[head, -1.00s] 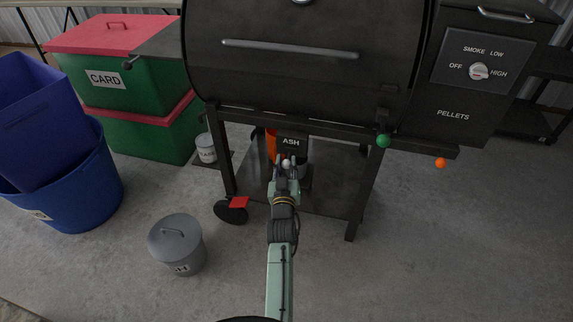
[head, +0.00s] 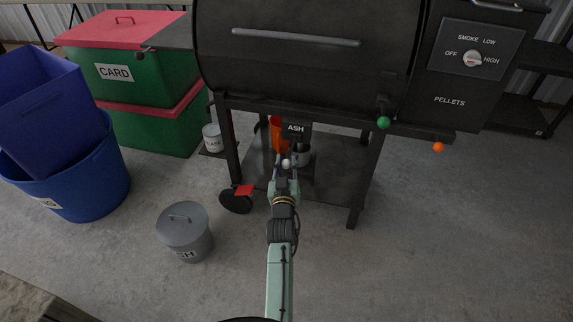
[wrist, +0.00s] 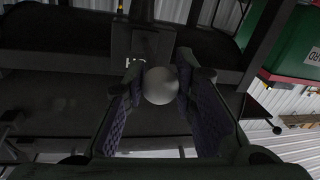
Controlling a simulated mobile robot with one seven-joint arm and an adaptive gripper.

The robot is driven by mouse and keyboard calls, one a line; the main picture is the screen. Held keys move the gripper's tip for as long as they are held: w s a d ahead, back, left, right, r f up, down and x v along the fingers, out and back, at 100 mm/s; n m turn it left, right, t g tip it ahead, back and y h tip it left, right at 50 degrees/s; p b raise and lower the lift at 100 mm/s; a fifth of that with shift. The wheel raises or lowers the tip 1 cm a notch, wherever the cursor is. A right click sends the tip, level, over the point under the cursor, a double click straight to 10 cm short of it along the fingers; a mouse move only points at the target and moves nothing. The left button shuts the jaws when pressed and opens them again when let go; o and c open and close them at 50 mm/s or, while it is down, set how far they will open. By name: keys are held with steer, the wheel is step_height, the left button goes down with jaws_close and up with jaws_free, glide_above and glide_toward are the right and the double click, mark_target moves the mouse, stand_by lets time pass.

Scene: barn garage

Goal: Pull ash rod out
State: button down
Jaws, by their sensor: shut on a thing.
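The ash rod's pale round knob (head: 286,163) sits between the fingertips of my gripper (head: 286,170), below and in front of the black ASH plate (head: 295,128) under the grill's barrel. In the wrist view the grey ball knob (wrist: 160,86) lies between the two dark finger pads (wrist: 158,95), which are shut on it. The rod's shaft behind the knob cannot be made out. The ASH plate (wrist: 142,50) shows behind the knob in the wrist view, partly hidden by it.
The black grill (head: 310,60) stands ahead. A lidded grey ash can (head: 184,232) stands on the floor at left, near a blue tub (head: 75,195). The floor at right is clear.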

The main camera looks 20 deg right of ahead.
steer(key=shift+s+a+f, duration=0.1)
steer(key=shift+s+a, duration=0.15)
steer(key=shift+s, duration=0.1)
steer(key=c, duration=1.3)
jaws_free()
steer(key=v, duration=0.7)
steer(key=shift+s, duration=0.25)
steer(key=shift+a, duration=0.1)
